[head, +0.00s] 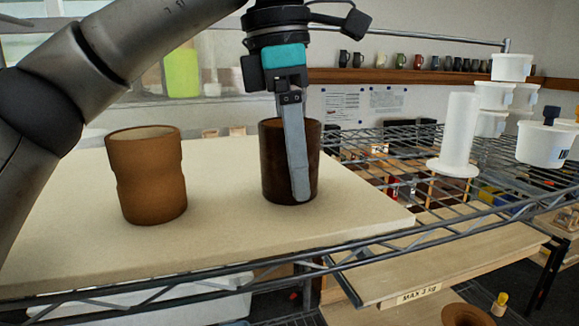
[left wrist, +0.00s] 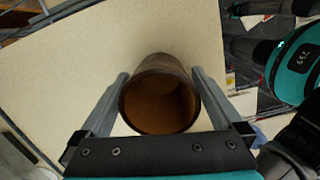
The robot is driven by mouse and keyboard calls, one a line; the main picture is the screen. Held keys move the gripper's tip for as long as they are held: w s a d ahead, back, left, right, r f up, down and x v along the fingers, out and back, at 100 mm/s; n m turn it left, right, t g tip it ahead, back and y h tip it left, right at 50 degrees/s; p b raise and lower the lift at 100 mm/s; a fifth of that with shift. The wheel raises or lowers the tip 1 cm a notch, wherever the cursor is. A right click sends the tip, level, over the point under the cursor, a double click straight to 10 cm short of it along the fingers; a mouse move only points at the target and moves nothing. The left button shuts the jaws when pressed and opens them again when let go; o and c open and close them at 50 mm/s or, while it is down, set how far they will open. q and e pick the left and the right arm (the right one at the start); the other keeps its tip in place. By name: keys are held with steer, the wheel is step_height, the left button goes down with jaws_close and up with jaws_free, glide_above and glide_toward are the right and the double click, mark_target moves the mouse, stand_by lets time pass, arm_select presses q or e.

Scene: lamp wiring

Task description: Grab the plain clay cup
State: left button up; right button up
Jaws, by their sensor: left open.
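The plain clay cup (head: 147,178), matte orange-brown with a dented side, stands upright at the left of the pale board in the head view. A dark brown, glossy cup (head: 273,165) stands upright to its right. My left gripper (head: 297,190) is open and points down at the dark cup, away from the plain one. One finger shows in front of the dark cup; the other is hidden behind it. In the left wrist view the dark cup (left wrist: 160,95) sits between the two spread fingers, its brown inside empty. The plain cup is not recognisable there.
The pale board (head: 230,240) lies on a wire shelf (head: 390,235). A white cylinder on a disc (head: 458,140) and white tubs (head: 545,143) stand to the right. A lower wooden shelf (head: 450,265) is in front. The board between the two cups is clear.

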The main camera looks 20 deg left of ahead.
arm_select(q)
steer(key=shift+r, duration=0.1)
steer(key=c, duration=1.4)
